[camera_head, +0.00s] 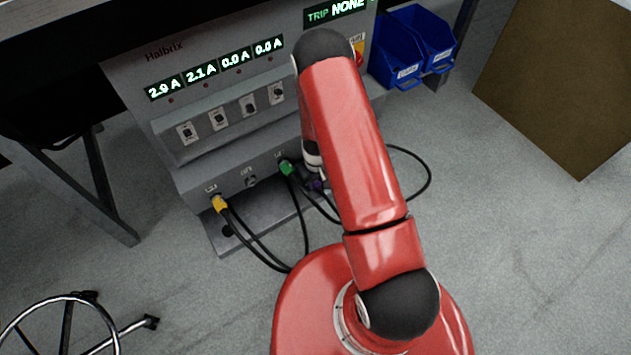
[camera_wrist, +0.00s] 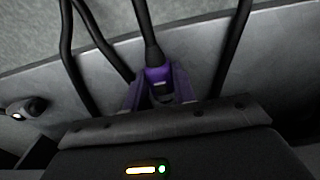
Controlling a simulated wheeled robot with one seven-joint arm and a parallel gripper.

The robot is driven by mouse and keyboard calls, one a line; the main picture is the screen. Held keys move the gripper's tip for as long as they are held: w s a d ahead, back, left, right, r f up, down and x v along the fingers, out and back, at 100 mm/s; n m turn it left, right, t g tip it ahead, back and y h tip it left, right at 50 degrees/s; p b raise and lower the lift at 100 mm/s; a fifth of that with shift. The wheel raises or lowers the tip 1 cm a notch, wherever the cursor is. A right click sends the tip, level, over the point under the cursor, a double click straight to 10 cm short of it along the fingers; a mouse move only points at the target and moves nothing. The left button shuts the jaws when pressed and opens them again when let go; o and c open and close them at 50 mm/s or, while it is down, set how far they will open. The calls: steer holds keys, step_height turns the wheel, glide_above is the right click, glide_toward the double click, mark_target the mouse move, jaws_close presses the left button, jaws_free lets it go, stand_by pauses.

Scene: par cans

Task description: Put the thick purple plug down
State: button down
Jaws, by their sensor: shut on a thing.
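The purple plug (camera_wrist: 158,76) is between the fingers of my gripper (camera_wrist: 160,92) in the wrist view, with its thick black cable running up and away. My gripper is shut on it. In the head view my arm hides most of the gripper (camera_head: 313,165), and only a small bit of the purple plug (camera_head: 317,184) shows low at the front of the grey panel (camera_head: 225,120). I cannot tell whether the plug touches the grey ledge (camera_head: 232,232) under the panel.
A yellow plug (camera_head: 218,203) and a green plug (camera_head: 286,167) sit in the panel's lower row, with an empty socket (camera_head: 250,181) between them. Black cables (camera_head: 303,225) loop over the ledge and floor. Blue bins (camera_head: 398,62) stand right; a stool (camera_head: 68,318) is lower left.

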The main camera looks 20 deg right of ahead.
steer(key=shift+f, duration=0.1)
steer(key=c, duration=1.1)
jaws_free()
steer(key=shift+c, duration=0.2)
